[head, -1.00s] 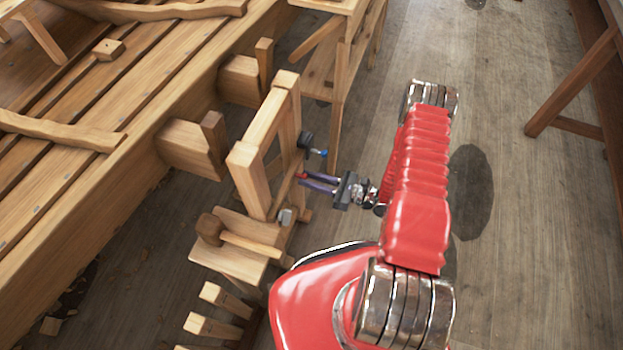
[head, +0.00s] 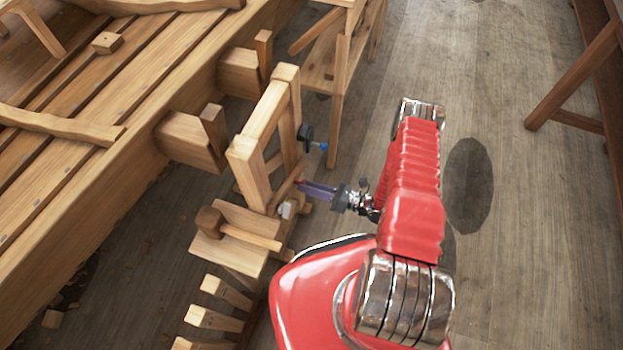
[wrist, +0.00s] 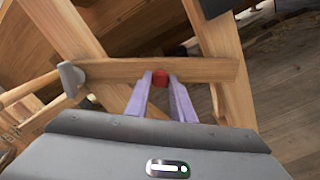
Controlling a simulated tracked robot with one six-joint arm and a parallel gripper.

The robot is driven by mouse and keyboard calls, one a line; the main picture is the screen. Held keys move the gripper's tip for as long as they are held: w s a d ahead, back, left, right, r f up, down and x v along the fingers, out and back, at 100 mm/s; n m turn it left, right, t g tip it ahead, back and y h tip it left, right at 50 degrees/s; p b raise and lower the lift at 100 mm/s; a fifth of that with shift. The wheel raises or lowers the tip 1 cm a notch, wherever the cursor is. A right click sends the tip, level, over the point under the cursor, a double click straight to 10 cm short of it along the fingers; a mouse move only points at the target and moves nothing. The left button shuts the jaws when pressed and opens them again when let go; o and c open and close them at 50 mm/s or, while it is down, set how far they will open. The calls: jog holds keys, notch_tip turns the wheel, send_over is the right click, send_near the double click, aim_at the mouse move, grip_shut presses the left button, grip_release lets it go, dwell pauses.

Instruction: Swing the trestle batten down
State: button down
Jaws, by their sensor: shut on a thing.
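The trestle (head: 262,130) is an upright wooden frame beside the hull planking. Its batten (wrist: 205,70) lies nearly level across the uprights in the wrist view; in the head view it is a thin strip low on the frame (head: 288,192), partly hidden. A red knob (wrist: 160,78) stands out from the batten's middle. My gripper (wrist: 160,82) has its purple fingers shut on the knob, one on each side. In the head view my gripper (head: 300,184) reaches the frame from the right.
A dark clamp-like piece with a blue tip (head: 306,136) sits on the frame above the fingers. A grey piece (head: 287,209) is close to the batten's near end. A mallet (head: 210,221) lies on a wooden block at the front.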

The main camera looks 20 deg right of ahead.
jog(key=s+a+f+m, duration=0.7)
jog(key=s+m, duration=0.3)
jog(key=m, duration=0.2)
jog(key=shift+s+a+f, duration=0.3)
jog(key=shift+a+f, duration=0.1)
jog(key=shift+f, duration=0.15)
jog(key=c, duration=1.5)
grip_release()
jog(key=shift+c, duration=0.2)
jog(key=shift+r, duration=0.1)
jog(key=shift+d, duration=0.15)
jog(key=v, duration=1.3)
jog(key=shift+s+d, duration=0.2)
jog(key=shift+s, duration=0.05)
